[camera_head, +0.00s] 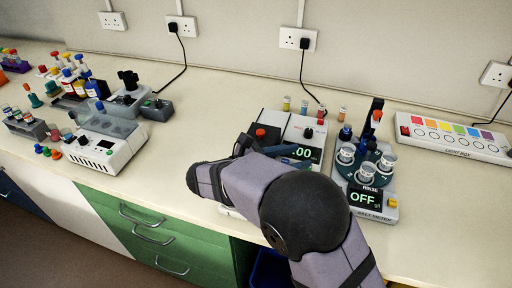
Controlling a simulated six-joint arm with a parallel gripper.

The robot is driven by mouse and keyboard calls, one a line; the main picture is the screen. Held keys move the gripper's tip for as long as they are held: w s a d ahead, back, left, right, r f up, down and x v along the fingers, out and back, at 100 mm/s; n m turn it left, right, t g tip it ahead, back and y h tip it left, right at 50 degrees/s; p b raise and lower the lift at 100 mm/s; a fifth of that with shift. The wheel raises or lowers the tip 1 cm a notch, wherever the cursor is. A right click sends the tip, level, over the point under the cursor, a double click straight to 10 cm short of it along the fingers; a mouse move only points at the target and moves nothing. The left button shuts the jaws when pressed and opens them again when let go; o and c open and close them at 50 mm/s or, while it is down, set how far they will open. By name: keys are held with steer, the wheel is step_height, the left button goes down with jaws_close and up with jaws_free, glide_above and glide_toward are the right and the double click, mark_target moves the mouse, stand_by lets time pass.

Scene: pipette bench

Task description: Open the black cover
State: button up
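No plainly black cover stands out in the head view. A dark, smoky see-through cover (108,120) lies over the top of a white device (105,152) at the left of the bench. It looks down, though its edges are too small to be sure. My arm reaches in from the lower right and bends back over the white scale-like device (283,124) in the middle. My gripper (298,156) seems to be the dark blue-grey part beside the green display there. My own arm hides much of it, and its opening does not show. It is far right of the smoky cover.
A salt meter (367,198) with cups stands right of my arm. A light box (455,138) lies farther right. Several bottles (72,85) and a tube rack (28,126) crowd the left. Bench top between the left device and my arm is clear.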

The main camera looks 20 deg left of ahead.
mark_target(258, 134)
steer(key=s+a+r+n+t+y+b, duration=0.1)
steer(key=s+a+n+t, duration=0.15)
steer(key=a, duration=0.45)
steer(key=s+a+n+t+y, duration=0.1)
steer(key=a+n+t+y, duration=0.15)
steer(key=a, duration=0.45)
steer(key=shift+t+h, duration=0.3)
steer(key=shift+h, duration=0.05)
steer(key=shift+p+x, duration=1)
steer(key=shift+x, duration=2.8)
steer(key=shift+w+a+r, duration=0.1)
steer(key=shift+a+r, duration=0.05)
steer(key=shift+a, duration=0.05)
steer(key=shift+c, duration=0.2)
